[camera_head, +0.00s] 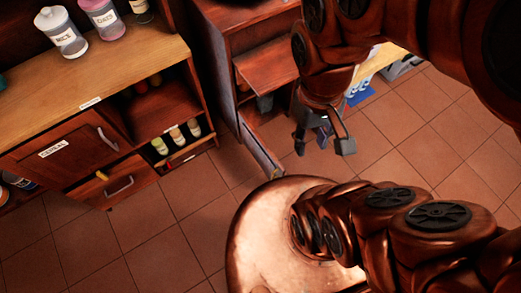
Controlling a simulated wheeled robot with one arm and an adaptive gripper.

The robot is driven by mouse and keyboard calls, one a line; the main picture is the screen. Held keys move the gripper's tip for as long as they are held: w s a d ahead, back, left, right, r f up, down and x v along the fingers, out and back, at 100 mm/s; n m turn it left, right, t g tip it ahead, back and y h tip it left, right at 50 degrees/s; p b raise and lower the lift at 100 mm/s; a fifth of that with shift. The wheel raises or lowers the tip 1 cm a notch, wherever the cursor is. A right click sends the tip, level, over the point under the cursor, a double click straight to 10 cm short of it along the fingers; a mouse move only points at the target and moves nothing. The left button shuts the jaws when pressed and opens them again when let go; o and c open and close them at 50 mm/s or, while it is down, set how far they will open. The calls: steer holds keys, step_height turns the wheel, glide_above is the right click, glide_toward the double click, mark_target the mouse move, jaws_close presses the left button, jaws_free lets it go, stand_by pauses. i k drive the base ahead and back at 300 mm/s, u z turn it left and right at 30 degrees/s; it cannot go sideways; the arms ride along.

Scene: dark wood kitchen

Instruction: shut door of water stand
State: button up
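A reddish-brown wooden cabinet (243,18), which looks like the water stand, is at the top centre. A narrow door panel (260,150) stands out from its lower front toward me, seen nearly edge-on, so the door is open. My gripper (324,146) hangs to the right of this door, with its dark fingers spread apart and nothing seen between them. A gap shows in the picture between the fingers and the door. My arm hides the right part of the stand, and the door's hinge side is hard to make out.
A wooden counter (100,75) with labelled jars (62,32) stands at the left. Its lower drawer (113,183) appears partly pulled out, and small bottles (177,137) sit on a low shelf. Tiled floor (185,215) is clear in front. A blue-and-white item (361,92) lies behind my arm.

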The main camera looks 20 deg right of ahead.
mark_target(265, 157)
steer(key=k, duration=1.25)
steer(key=u, duration=0.15)
steer(key=i, duration=0.7)
steer(key=u, duration=0.5)
